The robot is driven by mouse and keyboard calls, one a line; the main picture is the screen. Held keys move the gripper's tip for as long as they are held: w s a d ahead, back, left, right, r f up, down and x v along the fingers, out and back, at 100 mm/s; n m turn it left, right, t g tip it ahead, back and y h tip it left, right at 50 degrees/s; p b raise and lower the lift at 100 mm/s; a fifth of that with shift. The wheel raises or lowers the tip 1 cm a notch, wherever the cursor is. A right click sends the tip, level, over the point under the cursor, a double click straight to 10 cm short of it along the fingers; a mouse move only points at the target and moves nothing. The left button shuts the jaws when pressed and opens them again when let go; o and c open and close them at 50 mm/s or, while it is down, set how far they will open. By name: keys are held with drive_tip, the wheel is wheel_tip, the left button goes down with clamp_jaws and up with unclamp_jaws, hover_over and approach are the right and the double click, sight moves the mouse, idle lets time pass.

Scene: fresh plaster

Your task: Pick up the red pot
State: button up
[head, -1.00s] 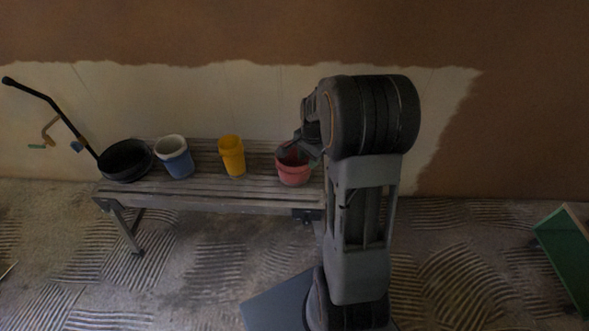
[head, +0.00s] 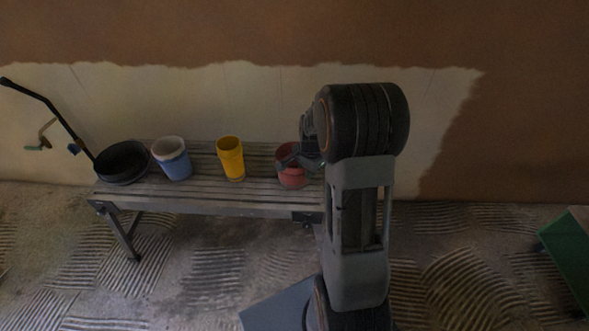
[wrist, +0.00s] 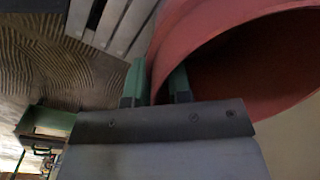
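The red pot (head: 291,178) stands at the right end of the grey slatted bench (head: 215,204) in the head view, partly hidden by my gripper and arm. In the wrist view the pot (wrist: 205,42) fills the upper right, with its rim and dark inside showing. My gripper (wrist: 158,83) is at the pot's rim. Its two green-padded fingers are apart, one on each side of the pot's wall, and a gap still shows between them. In the head view my gripper (head: 296,160) is a small dark shape at the pot's top.
A yellow pot (head: 231,160), a blue pot with a pale rim (head: 173,165) and a black bowl-like container (head: 123,163) stand left along the bench. A black-handled tool leans at the far left. A green object (head: 570,255) stands at the far right. The plastered wall is behind.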

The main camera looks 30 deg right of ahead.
clamp_jaws()
drive_tip(key=shift+r+p, duration=0.3)
drive_tip(key=shift+r, duration=0.4)
wheel_tip(320, 180, up, 3)
drive_tip(key=shift+s+f+p, duration=0.15)
drive_tip(key=shift+p, duration=0.4)
drive_tip(key=s+a+r+p, duration=0.1)
drive_tip(key=s+r+p, duration=0.1)
drive_tip(key=s+r, duration=0.2)
drive_tip(key=s+a+r+p, duration=0.1)
drive_tip(key=s+r+p, duration=0.1)
drive_tip(key=s+r, duration=0.3)
drive_tip(key=s, duration=0.4)
drive_tip(key=shift+s+a, duration=0.15)
drive_tip(key=shift+s, duration=0.1)
